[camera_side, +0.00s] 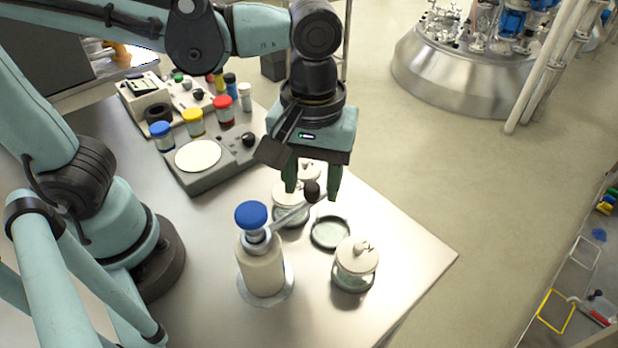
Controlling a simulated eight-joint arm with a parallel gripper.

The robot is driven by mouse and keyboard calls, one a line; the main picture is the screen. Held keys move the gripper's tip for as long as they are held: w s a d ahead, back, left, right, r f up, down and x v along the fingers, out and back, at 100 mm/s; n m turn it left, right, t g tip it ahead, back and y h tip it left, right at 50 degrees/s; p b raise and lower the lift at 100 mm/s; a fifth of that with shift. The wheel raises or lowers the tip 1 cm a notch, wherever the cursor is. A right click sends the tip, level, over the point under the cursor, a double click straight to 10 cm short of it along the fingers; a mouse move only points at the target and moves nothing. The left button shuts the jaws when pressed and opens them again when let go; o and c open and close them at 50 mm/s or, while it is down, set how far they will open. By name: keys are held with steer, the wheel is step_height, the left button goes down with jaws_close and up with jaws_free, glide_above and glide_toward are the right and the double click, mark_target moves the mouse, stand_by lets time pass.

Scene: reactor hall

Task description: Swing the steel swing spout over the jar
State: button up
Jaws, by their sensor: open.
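The steel swing spout (290,216) reaches up and to the right from the neck of a pale bottle (262,265) with a blue cap (251,214). A black knob (312,192) is at its outer end. My gripper (312,194) is open, with its green fingers pointing down on either side of the knob; I cannot tell whether they touch it. A glass jar with a cream lid (357,255) stands right of the bottle. Another lidded jar (286,193) is partly hidden behind the spout and a finger. A dark-rimmed round glass piece (330,232) lies between them, with no lid on it.
A further lid (312,168) shows partly behind my gripper. A grey scale (206,160) and several colour-capped bottles (194,122) stand at the back left. The table's right corner (425,255) is bare.

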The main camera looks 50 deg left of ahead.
mark_target(312, 185)
step_height(312, 185, up, 12)
stand_by(0.7)
steer(key=w+a+f+m+t, duration=0.2)
steer(key=a+f+m+t, duration=0.1)
steer(key=a+f, duration=0.3)
steer(key=w+a+f+m+t, duration=0.2)
steer(key=a+f+m+t, duration=0.2)
steer(key=a, duration=0.6)
step_height(312, 185, down, 2)
steer(key=shift+w+f, duration=0.1)
steer(key=shift+w, duration=0.15)
